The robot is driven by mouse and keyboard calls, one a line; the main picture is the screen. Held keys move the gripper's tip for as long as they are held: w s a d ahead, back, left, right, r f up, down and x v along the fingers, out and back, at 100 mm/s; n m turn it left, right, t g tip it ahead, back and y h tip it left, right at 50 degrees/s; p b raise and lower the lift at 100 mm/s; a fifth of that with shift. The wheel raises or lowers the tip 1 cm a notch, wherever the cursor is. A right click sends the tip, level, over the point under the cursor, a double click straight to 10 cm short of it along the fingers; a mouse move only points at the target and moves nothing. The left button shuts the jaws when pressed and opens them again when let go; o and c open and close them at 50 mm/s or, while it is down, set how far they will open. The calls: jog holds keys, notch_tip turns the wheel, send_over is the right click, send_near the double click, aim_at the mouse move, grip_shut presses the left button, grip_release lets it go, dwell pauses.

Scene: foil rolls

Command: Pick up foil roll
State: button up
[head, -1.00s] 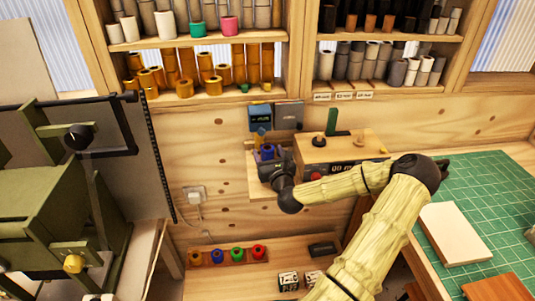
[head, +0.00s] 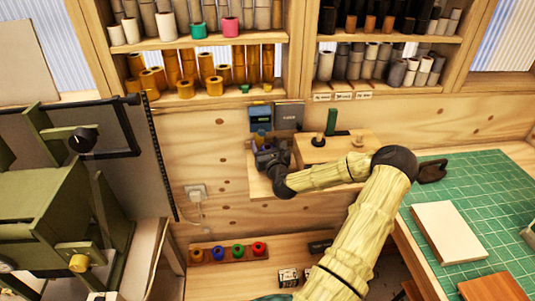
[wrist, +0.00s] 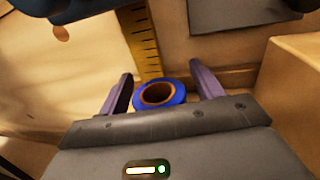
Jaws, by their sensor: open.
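A blue foil roll (wrist: 160,94) with a brown core stands end-up in the wrist view, its open top facing the camera. My gripper (wrist: 161,74) is open, with one purple-grey finger to the left of the roll and one to the right. A small gap shows on each side, and the lower part of the roll is hidden behind the gripper body. In the head view my gripper (head: 264,143) is at the small wooden wall shelf (head: 262,188) and mostly hides the roll.
A wooden box (head: 335,149) stands close on the gripper's right. A yellow ruler (wrist: 141,42) rises just behind the roll. Blue and grey boxes (head: 261,117) are at the wall above. Racks of gold rolls (head: 185,88) are higher up. A green mat (head: 470,195) lies on the right bench.

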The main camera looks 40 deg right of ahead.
jog(key=shift+a, duration=0.1)
jog(key=c, duration=1.2)
jog(key=shift+r, duration=0.45)
notch_tip(320, 180, up, 2)
jog(key=shift+r+b, duration=0.15)
jog(key=shift+b, duration=0.5)
jog(key=v, duration=1.3)
jog(key=shift+s+r+b, duration=0.1)
jog(key=shift+r+b, duration=0.25)
jog(key=p+v, duration=0.2)
jog(key=p, duration=0.1)
jog(key=shift+r, duration=0.15)
jog(key=p, duration=0.4)
jog(key=shift+s+d, duration=0.35)
